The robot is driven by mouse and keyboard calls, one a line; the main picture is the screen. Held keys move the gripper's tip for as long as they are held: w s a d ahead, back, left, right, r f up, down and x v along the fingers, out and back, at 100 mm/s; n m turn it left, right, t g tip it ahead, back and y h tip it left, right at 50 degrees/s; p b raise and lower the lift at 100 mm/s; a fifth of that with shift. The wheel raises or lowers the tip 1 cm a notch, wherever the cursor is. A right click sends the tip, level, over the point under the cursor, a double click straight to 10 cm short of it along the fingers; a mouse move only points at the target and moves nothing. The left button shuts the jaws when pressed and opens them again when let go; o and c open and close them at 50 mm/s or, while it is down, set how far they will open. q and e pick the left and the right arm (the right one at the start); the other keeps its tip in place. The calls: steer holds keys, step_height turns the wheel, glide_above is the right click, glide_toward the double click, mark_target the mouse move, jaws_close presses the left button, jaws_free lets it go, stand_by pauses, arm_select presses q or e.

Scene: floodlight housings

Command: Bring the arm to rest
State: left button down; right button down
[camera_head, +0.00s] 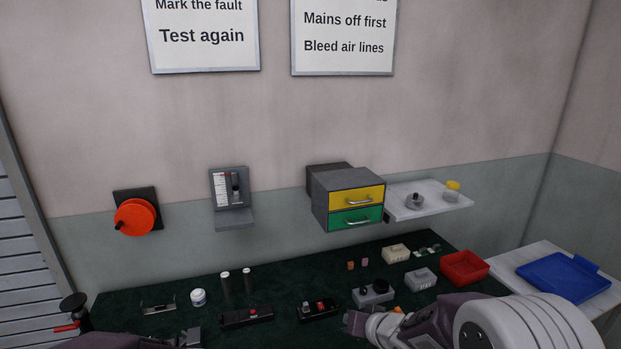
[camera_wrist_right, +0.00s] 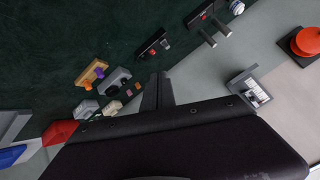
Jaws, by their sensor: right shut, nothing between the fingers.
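My right arm (camera_head: 440,325) comes in from the lower right in the head view. Its gripper (camera_head: 354,322) is over the near part of the dark green bench, in front of a grey box with a black knob (camera_head: 374,292). In the right wrist view the right gripper's fingers (camera_wrist_right: 157,92) are together with nothing between them. My left gripper (camera_head: 190,338) shows only partly at the bottom edge of the head view, and its jaws are not clear.
The dark green bench (camera_head: 285,272) carries switch boxes (camera_head: 318,310), dark cylinders (camera_head: 226,285), a white jar (camera_head: 198,297) and a red tray (camera_head: 464,267). A drawer unit (camera_head: 348,198), white shelf (camera_head: 430,200) and orange wheel (camera_head: 135,216) are at the wall. A blue tray (camera_head: 563,277) lies right.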

steer(key=s+d+f+m+g+h, duration=0.2)
steer(key=s+d+g+h, duration=0.15)
steer(key=s+d, duration=0.65)
steer(key=s+a+f+n+g, duration=0.1)
steer(key=s+f+g, duration=0.1)
steer(key=s, duration=0.4)
steer(key=s+a+f+n+g, duration=0.1)
steer(key=s+f+n+g, duration=0.1)
steer(key=s, duration=0.4)
steer(key=shift+a, duration=0.15)
steer(key=shift+g, duration=0.25)
